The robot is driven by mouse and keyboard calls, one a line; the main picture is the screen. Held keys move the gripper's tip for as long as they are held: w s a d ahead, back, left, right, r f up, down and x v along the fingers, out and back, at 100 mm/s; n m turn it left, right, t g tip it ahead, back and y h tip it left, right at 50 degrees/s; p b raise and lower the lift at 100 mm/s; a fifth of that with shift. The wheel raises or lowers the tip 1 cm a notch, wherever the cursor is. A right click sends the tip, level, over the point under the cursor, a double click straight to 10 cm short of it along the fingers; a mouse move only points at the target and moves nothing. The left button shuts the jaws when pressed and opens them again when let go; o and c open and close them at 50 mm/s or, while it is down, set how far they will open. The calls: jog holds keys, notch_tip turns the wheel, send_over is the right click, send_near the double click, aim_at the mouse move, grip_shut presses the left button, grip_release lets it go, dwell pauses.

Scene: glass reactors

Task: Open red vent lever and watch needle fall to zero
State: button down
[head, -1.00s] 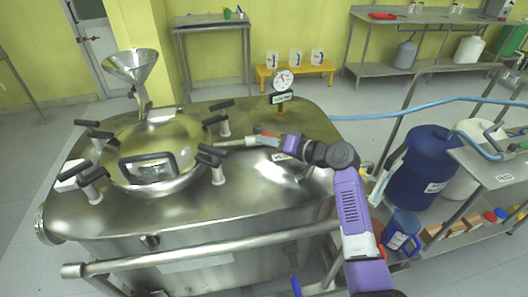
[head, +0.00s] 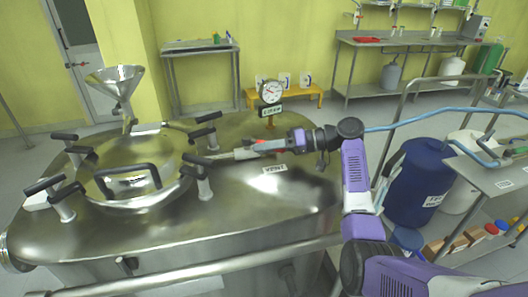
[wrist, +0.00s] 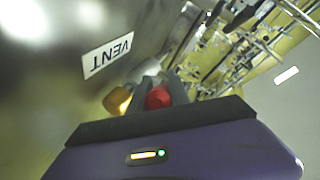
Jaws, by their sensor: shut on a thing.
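The red vent lever (head: 260,146) is on top of the steel reactor (head: 240,205), behind the VENT label (head: 274,169). My gripper (head: 266,146) comes in from the right and is shut on the lever. In the wrist view, the red lever (wrist: 158,97) shows between my two dark fingers, and the VENT label (wrist: 107,55) lies to its upper left. The fingers hide part of the lever. The round white pressure gauge (head: 271,91) stands upright behind the lever. Its needle is too small to read surely.
A round hatch (head: 135,170) with black-handled clamps is left of my gripper. A steel funnel (head: 116,82) stands behind the hatch. A rail (head: 200,272) crosses the reactor's front. A blue drum (head: 420,180) and a hose are to the right.

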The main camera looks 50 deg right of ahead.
jog(key=shift+f, duration=0.1)
jog(key=c, duration=1.2)
grip_release()
jog(key=shift+c, duration=0.2)
